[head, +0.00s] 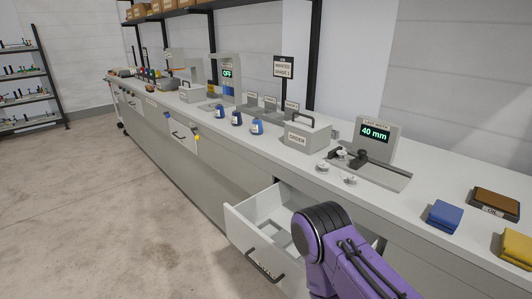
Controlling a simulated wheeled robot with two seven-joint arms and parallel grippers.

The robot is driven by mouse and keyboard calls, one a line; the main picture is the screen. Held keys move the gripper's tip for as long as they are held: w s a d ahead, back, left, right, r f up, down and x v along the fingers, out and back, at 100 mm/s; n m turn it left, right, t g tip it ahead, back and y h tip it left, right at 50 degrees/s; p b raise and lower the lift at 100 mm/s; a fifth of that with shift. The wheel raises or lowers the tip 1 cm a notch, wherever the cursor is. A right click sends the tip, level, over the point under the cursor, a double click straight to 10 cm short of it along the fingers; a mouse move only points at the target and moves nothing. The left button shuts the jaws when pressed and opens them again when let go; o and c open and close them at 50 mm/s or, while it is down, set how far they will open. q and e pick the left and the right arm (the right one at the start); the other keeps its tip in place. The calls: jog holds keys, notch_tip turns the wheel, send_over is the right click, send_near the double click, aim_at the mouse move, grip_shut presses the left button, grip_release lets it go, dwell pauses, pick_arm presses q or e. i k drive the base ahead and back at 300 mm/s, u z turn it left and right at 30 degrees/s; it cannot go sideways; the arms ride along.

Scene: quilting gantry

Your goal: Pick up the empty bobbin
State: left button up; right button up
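Small pale spool-like pieces, which look like bobbins, sit on the counter in front of the display reading "40 mm": one at the left (323,168), one nearer the front edge (351,180). Another pale piece (341,153) is by the dark mechanism. I cannot tell which is the empty bobbin. A purple arm of mine, apparently the right, comes in from the bottom right over the open drawer (247,232). Its gripper is out of sight. My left gripper is not in view.
The drawer juts out below the counter (300,163); a grey shape lies inside. A lidded box (308,135) labelled "ORDER" and several blue-labelled jars (236,118) stand left of the bobbins. Blue (444,214) and yellow (517,246) folded cloths lie right. Floor at left is clear.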

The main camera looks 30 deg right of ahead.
aim_at(341, 154)
jog(key=u, duration=0.7)
jog(key=i, duration=2.6)
jog(key=z, duration=3.8)
